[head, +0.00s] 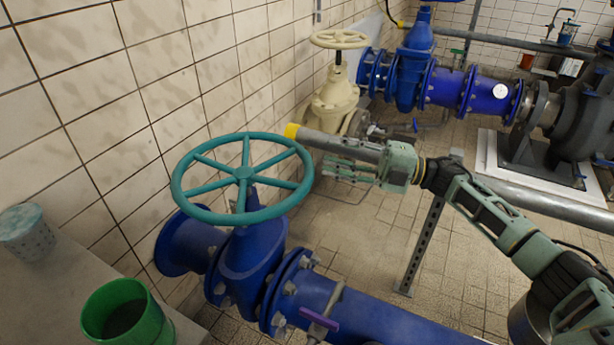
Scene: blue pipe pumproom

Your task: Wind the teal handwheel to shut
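The teal handwheel (243,172) sits on top of a blue valve (249,246) at the left middle of the head view. It is a spoked wheel, tilted a little toward me. My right gripper (328,170) reaches in from the right, its pale green fingers pointing left at the right side of the wheel. The fingertips look a little apart from the rim; I see no clear contact. The fingers show side-on, so their opening is not clear. My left gripper is out of view.
A grey pipe (520,199) with a yellow end (292,131) passes behind my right gripper. A cream handwheel (339,39) stands farther back. A green bucket (122,314) and patterned cup (24,231) sit on a ledge at left. The tiled wall is close behind the teal wheel.

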